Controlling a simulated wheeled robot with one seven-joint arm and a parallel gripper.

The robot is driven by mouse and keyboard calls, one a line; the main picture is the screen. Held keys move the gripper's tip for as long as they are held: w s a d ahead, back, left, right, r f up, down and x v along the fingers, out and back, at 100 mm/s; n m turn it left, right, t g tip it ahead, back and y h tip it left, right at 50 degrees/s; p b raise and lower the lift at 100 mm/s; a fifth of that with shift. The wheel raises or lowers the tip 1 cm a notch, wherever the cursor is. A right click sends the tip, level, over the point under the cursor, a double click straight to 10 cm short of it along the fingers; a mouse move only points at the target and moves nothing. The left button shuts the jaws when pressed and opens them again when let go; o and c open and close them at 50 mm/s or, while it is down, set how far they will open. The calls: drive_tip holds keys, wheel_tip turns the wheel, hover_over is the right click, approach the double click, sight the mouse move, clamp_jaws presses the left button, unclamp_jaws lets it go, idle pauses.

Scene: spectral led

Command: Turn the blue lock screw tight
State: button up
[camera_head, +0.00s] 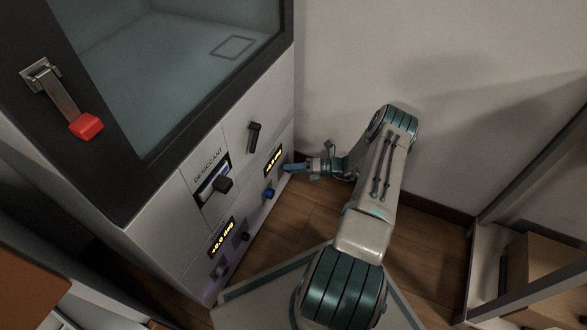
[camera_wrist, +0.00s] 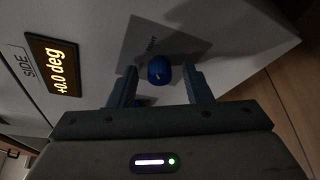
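The blue lock screw (camera_wrist: 158,71) is a small round blue knob on the pale panel. It shows in the wrist view between and just ahead of my two finger tips. In the head view, a blue knob (camera_head: 269,193) sits below the upper yellow display. My gripper (camera_head: 290,168) is close to the panel at its right edge. In the wrist view my gripper (camera_wrist: 161,84) is open, with one finger to each side of the blue screw and visible gaps. I cannot tell how deep the fingers reach around it.
A display reading +0.0 deg (camera_wrist: 56,68) lies beside the screw. A shelf with a box (camera_head: 545,270) stands right. Floor is clear between.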

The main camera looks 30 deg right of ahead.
drive_tip(key=p+v, duration=0.2)
drive_tip(key=v, duration=0.5)
drive_tip(key=shift+d, duration=0.2)
drive_tip(key=shift+s+r, duration=0.1)
